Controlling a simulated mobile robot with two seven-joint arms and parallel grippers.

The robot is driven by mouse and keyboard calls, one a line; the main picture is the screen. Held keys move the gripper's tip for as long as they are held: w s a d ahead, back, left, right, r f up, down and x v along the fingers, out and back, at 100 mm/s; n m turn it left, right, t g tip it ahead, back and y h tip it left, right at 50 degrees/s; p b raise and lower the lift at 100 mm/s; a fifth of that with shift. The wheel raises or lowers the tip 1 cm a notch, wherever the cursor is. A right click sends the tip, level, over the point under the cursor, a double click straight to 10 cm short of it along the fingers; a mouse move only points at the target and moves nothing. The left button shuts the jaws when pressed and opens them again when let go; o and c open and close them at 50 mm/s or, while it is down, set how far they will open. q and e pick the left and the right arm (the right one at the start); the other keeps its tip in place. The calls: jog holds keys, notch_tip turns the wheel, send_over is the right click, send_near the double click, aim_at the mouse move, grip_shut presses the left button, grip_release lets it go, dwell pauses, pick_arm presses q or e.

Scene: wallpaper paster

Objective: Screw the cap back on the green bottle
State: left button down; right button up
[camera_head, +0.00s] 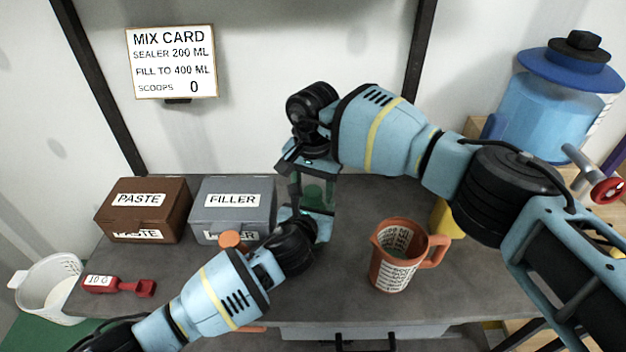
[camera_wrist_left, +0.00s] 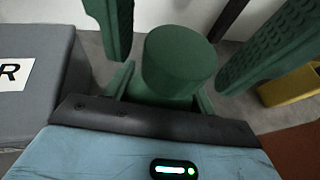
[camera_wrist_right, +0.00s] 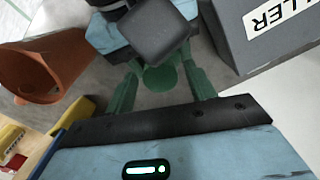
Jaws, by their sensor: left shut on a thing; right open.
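The green bottle (camera_head: 313,190) stands between my two grippers above the grey bench, partly hidden by them. In the left wrist view a plain green cylinder (camera_wrist_left: 180,62) rises from my left gripper, between my right gripper's spread green fingers. I cannot tell whether it is the cap or the bottle's top. My left gripper (camera_head: 314,208) comes from low on the left and is shut on the bottle. My right gripper (camera_head: 308,184) reaches down from above and is open, its fingers on both sides of the green top (camera_wrist_right: 160,78), with gaps showing.
A brown PASTE box (camera_head: 143,215) and a grey FILLER box (camera_head: 228,190) stand at the left. An orange jug (camera_head: 385,272) is close on the right. A mix card (camera_head: 172,62) hangs behind.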

jog(key=shift+c, duration=0.3)
jog(key=c, duration=0.9)
jog(key=shift+c, duration=0.2)
jog(key=m, duration=0.3)
jog(key=o, duration=1.1)
